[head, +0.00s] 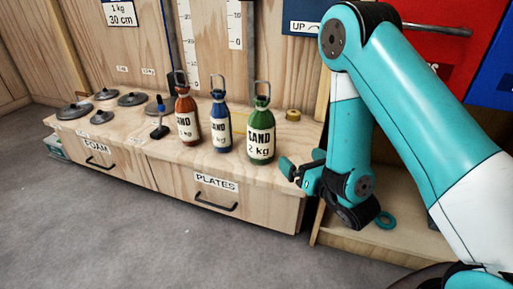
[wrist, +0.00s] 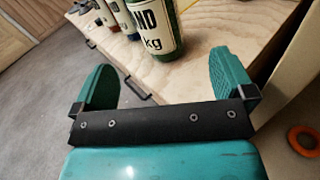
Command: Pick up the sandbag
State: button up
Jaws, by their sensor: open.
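Three bottle-shaped sandbags with "SAND" labels and metal loop handles stand upright on the wooden bench in the head view: a red-brown one (head: 187,122), a blue one (head: 221,128) and a green one marked 2 kg (head: 261,135). My gripper (head: 302,170) is open and empty at the bench's front right corner, to the right of the green sandbag. In the wrist view my gripper (wrist: 163,62) has its teal fingers spread wide. The green sandbag (wrist: 158,28) shows between and beyond them, apart from both, with its top cut off.
The bench top (head: 180,153) also holds several dark discs (head: 73,111) at left, a small dark-blue tool (head: 159,131) and a yellow roll (head: 293,115). A teal ring (head: 385,220) lies on a low shelf at right. Grey floor (head: 150,235) is clear in front.

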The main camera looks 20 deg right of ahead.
aim_at(269, 132)
jog(key=shift+n+y, duration=0.4)
jog(key=shift+n, duration=0.5)
jog(key=p+x, duration=0.1)
jog(key=x, duration=0.3)
jog(key=p+x, duration=0.2)
jog(key=x, duration=0.1)
jog(key=p+x, duration=0.2)
jog(key=x, duration=0.2)
jog(key=shift+w+a+f, duration=0.2)
jog(key=shift+a+f, duration=0.05)
jog(key=shift+a, duration=0.15)
jog(key=w, duration=0.1)
jog(key=w+r+p, duration=0.1)
jog(key=w+a, duration=0.1)
jog(key=shift+w+a+r+p, duration=0.1)
jog(key=shift+w+r+p, duration=0.05)
jog(key=shift+w+p, duration=0.2)
jog(key=shift+w+r+p, duration=0.15)
jog(key=shift+w+p, duration=0.15)
jog(key=shift+p, duration=0.55)
jog(key=shift+w+a+p, duration=0.1)
jog(key=shift+w+p, duration=0.35)
jog(key=shift+p, duration=0.6)
jog(key=shift+w+f+p, duration=0.2)
jog(key=shift+f+p, duration=0.15)
